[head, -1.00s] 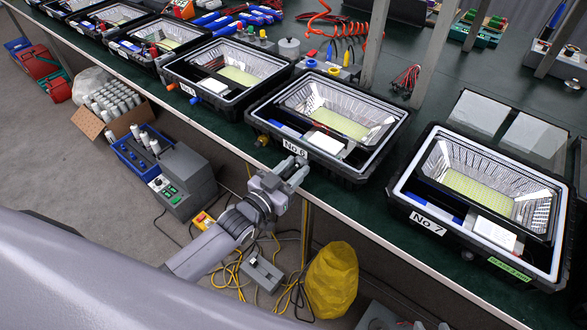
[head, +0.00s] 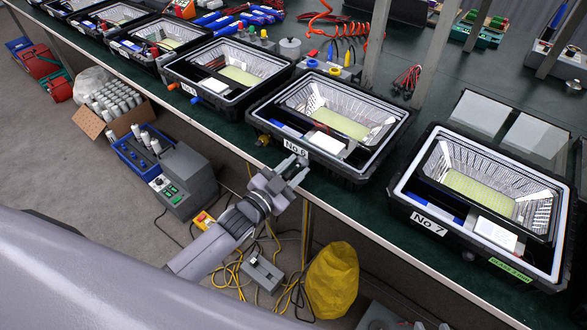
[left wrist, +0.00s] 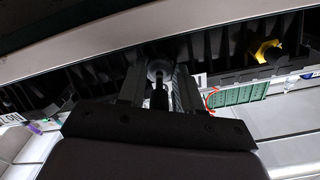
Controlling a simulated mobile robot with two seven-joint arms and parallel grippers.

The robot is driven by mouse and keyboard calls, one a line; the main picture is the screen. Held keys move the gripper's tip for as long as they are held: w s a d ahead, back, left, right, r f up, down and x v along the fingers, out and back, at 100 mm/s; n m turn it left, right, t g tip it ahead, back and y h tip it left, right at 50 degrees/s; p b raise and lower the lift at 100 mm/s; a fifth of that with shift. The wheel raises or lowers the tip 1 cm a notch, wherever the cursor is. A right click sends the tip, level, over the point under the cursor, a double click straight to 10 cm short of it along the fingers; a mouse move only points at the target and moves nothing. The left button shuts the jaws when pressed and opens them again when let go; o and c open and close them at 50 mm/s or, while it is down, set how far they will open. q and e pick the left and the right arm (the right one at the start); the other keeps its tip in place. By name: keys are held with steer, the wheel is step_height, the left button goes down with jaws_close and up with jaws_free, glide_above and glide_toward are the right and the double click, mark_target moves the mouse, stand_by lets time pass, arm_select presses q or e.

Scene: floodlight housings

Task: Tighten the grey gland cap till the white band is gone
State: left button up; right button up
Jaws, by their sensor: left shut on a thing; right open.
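The No 6 floodlight housing (head: 335,118) sits on the green bench with its front wall toward me. My left gripper (head: 291,168) is at that front wall, just below the No 6 label. In the left wrist view, its fingers (left wrist: 160,82) are shut around a round grey gland cap (left wrist: 158,67) on the housing's dark ribbed wall. In the head view the gripper hides the cap. I cannot make out a white band in either view. My right gripper is not in view.
A yellow gland (left wrist: 266,52) sticks out of the same wall. The No 7 housing (head: 402,188) stands to the right, other housings to the left. The bench edge (head: 225,143) runs just under my left gripper. A yellow bag (head: 331,280) and cables lie below.

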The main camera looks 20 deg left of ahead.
arm_select(q)
steer(key=o, duration=1)
steer(key=shift+o, duration=0.2)
steer(key=shift+s, duration=0.1)
steer(key=v, duration=0.7)
steer(key=s+a+f+n+g+y, duration=0.1)
steer(key=s+f+n+g+y, duration=0.1)
steer(key=s, duration=0.6)
steer(key=s+f+n+g+y, duration=0.2)
steer(key=s+f+n+g, duration=0.2)
steer(key=s, duration=0.5)
step_height(320, 180, down, 2)
steer(key=shift+s+a+f+n+g, duration=0.15)
steer(key=shift+s+a+n+g, duration=0.15)
steer(key=shift+a, duration=0.1)
